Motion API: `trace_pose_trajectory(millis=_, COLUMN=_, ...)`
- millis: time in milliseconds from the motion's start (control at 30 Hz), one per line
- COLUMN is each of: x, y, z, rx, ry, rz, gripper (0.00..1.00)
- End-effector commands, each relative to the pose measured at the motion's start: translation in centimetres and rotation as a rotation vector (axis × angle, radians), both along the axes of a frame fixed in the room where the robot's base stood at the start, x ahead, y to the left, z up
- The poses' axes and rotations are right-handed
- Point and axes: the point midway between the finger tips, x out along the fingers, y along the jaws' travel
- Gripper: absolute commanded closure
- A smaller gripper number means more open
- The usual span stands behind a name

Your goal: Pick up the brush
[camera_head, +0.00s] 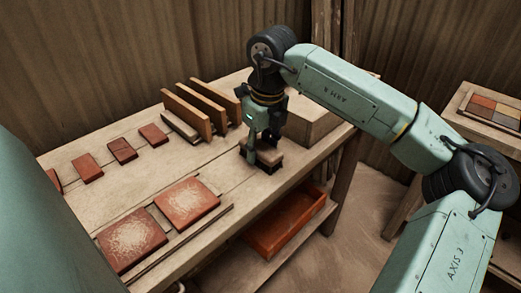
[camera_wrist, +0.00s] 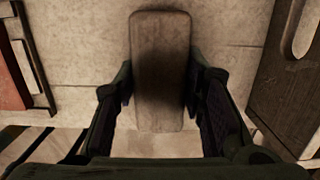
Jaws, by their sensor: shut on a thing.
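The brush (camera_head: 270,153) shows as a small brown wooden block at the right part of the workbench, between my fingers. In the wrist view the brush (camera_wrist: 160,65) is a long rounded wooden piece, upright in the picture. My gripper (camera_head: 261,160) is shut on the brush, with one finger at each long side of it; the fingers also show in the wrist view (camera_wrist: 160,100). The underside of the brush is hidden, and I cannot tell whether it touches the bench.
The workbench (camera_head: 110,205) holds two large red tiles (camera_head: 187,202) in front and several small red tiles (camera_head: 122,150) at left. Upright wooden boards (camera_head: 188,112) stand left of my gripper. An orange tray (camera_head: 285,225) sits on the lower shelf.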

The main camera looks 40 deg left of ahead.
Motion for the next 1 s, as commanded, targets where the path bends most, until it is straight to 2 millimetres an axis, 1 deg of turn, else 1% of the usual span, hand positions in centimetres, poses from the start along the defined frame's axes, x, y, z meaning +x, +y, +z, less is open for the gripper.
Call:
trace_pose_trajectory(millis=133, x=0.0, y=0.0, z=0.4, rx=0.001, ry=-0.002, rz=0.0, gripper=0.93)
trace_pose_trajectory(millis=267, x=0.0, y=0.0, z=1.3, rx=0.001, ry=-0.002, rz=0.0, gripper=0.93)
trace_pose_trajectory(millis=433, x=0.1, y=0.1, z=3.7, rx=0.002, ry=-0.005, rz=-0.002, gripper=0.93)
trace_pose_trajectory(millis=467, x=-0.7, y=-0.3, z=3.4, rx=0.0, ry=-0.003, rz=0.003, gripper=0.93)
trace_pose_trajectory(millis=667, x=-5.1, y=-2.1, z=3.7, rx=-0.001, ry=-0.006, rz=0.003, gripper=0.93)
trace_pose_trajectory(millis=800, x=-8.7, y=-3.5, z=4.1, rx=0.001, ry=-0.006, rz=0.003, gripper=0.93)
trace_pose_trajectory(millis=900, x=-10.9, y=-4.3, z=4.4, rx=0.001, ry=-0.005, rz=0.002, gripper=0.93)
trace_pose_trajectory(millis=1000, x=-12.6, y=-5.0, z=4.6, rx=0.0, ry=-0.004, rz=0.002, gripper=0.93)
